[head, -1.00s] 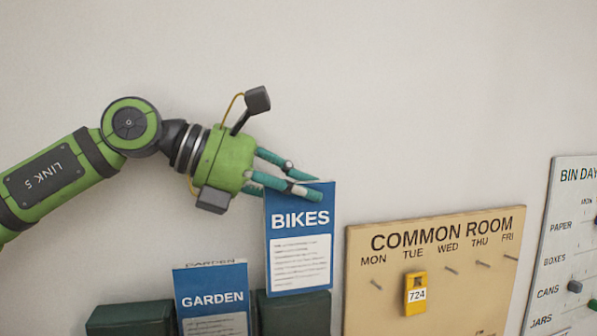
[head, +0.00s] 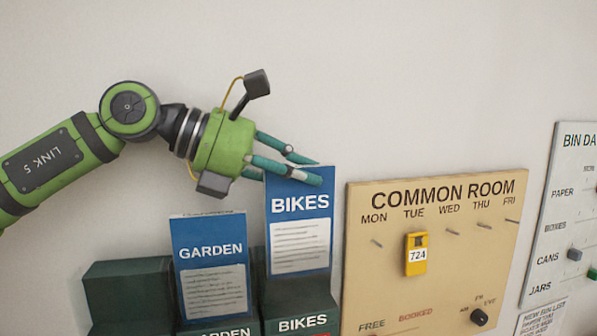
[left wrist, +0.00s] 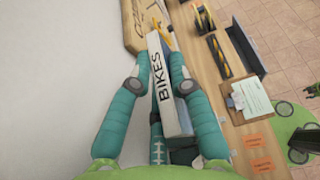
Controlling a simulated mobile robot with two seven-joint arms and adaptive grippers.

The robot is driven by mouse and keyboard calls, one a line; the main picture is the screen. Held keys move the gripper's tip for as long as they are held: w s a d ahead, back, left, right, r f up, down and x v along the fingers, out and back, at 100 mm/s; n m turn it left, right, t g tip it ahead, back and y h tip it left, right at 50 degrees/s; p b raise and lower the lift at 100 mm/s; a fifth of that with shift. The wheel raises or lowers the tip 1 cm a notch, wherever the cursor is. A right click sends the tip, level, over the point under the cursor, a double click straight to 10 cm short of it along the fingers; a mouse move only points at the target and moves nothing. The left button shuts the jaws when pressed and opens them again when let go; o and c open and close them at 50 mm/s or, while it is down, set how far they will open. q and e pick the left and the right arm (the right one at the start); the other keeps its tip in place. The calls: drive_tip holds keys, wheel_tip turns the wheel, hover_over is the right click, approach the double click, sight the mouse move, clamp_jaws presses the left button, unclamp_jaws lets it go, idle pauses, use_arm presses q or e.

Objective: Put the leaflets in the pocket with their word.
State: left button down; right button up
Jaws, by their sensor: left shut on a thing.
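My left gripper (head: 312,172) is shut on the top of a blue leaflet marked BIKES (head: 299,235). The leaflet hangs upright; in the left wrist view its edge-on strip, also marked BIKES (left wrist: 161,80), sits between the fingers. It hangs in front of the back of a dark green pocket labelled BIKES (head: 300,312). Its lower edge shows above that label; I cannot tell if it is inside the mouth. A blue GARDEN leaflet (head: 210,250) stands upright in the pocket to the left, labelled GARDEN (head: 222,331).
Another dark green pocket (head: 128,290) is at the far left. A white BIN DAY board (head: 560,210) is farther right. The wall above is clear.

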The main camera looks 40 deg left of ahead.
use_arm(q)
drive_tip(key=c, duration=1.1)
unclamp_jaws()
drive_tip(key=v, duration=1.2)
